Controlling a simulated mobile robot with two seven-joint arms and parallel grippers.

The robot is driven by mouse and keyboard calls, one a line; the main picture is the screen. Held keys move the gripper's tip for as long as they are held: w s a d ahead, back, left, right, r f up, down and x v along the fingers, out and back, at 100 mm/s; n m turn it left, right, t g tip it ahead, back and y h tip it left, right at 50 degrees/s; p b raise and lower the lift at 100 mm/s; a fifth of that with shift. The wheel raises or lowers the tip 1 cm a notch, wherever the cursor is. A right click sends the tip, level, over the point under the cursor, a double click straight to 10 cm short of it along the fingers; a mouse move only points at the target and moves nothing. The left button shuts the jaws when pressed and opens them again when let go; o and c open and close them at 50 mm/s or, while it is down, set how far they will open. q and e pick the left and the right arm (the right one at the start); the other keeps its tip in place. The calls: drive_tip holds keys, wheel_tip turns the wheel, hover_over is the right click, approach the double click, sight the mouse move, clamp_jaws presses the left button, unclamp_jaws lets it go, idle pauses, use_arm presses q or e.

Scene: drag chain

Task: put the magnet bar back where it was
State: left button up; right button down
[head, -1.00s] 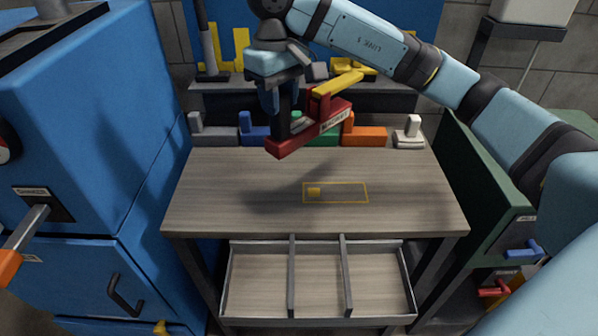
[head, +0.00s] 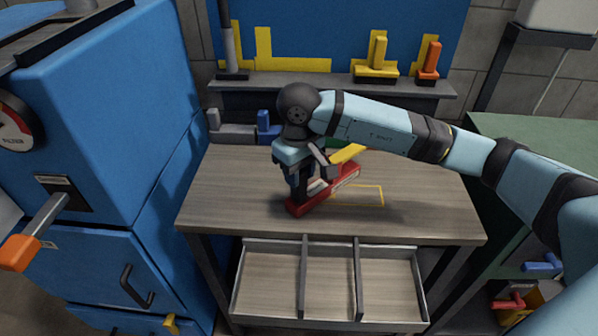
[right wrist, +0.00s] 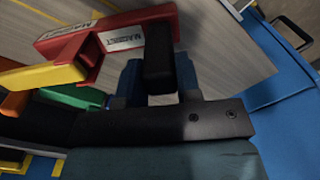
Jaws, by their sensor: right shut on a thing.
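The magnet bar (head: 322,194) is red with a white label and a yellow part on its far end. It is low over the front middle of the wooden table (head: 235,190), turned askew to a yellow outline (head: 382,195) on the tabletop. It hides the outline's left part; I cannot tell whether it touches the table. My right gripper (head: 302,182) is shut on the bar's black upright grip. The right wrist view shows this grip (right wrist: 160,60) between the blue fingers, with the red bar (right wrist: 110,42) beyond. My left gripper is not in view.
An open drawer (head: 330,282) with three compartments is under the table's front. A blue cabinet (head: 110,130) stands left with an orange-ended lever (head: 40,232). Coloured blocks, including a blue one (head: 266,125), line the table's back. A shelf (head: 300,88) is behind.

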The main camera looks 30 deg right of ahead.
drive_tip(key=shift+f+b, duration=0.25)
drive_tip(key=shift+b, duration=0.05)
drive_tip(key=c, duration=0.8)
unclamp_jaws()
drive_tip(key=shift+r, duration=0.1)
